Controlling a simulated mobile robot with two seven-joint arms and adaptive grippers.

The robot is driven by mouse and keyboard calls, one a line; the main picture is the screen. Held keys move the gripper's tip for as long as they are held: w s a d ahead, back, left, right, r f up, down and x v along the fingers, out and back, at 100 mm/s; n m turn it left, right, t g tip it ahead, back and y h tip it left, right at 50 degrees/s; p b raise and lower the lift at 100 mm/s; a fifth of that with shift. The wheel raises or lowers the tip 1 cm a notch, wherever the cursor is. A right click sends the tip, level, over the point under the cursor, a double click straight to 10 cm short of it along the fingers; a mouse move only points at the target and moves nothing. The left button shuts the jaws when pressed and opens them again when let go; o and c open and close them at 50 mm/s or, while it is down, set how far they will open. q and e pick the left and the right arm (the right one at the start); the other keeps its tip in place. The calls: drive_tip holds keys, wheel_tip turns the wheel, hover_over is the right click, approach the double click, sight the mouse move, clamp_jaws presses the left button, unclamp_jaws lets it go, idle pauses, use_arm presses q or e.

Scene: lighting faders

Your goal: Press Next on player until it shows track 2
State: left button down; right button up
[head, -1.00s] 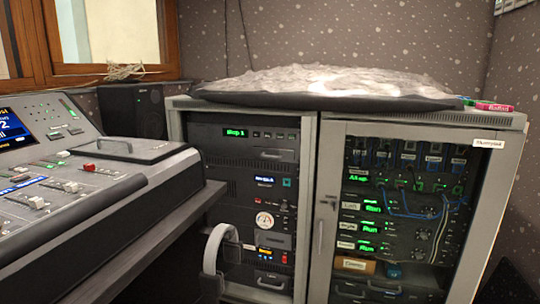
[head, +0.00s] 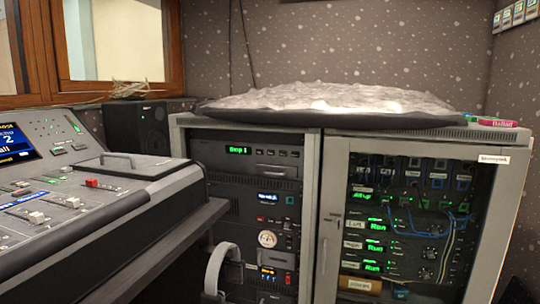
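The player (head: 222,159) is a dark unit at the top of the left rack bay. Its small green display (head: 238,150) seems to read "Stop 1", though the letters are blurred. A row of small dark buttons (head: 270,153) sits right of the display; their labels are too small to read. A wider slot or handle lies below the buttons. Neither of my grippers shows in the head view.
A mixing console (head: 60,215) fills the left side, with a black speaker (head: 152,126) behind it. The right rack bay has a framed door (head: 330,230). Headphones (head: 217,265) hang low before the left bay. A grey padded slab (head: 330,105) lies on top.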

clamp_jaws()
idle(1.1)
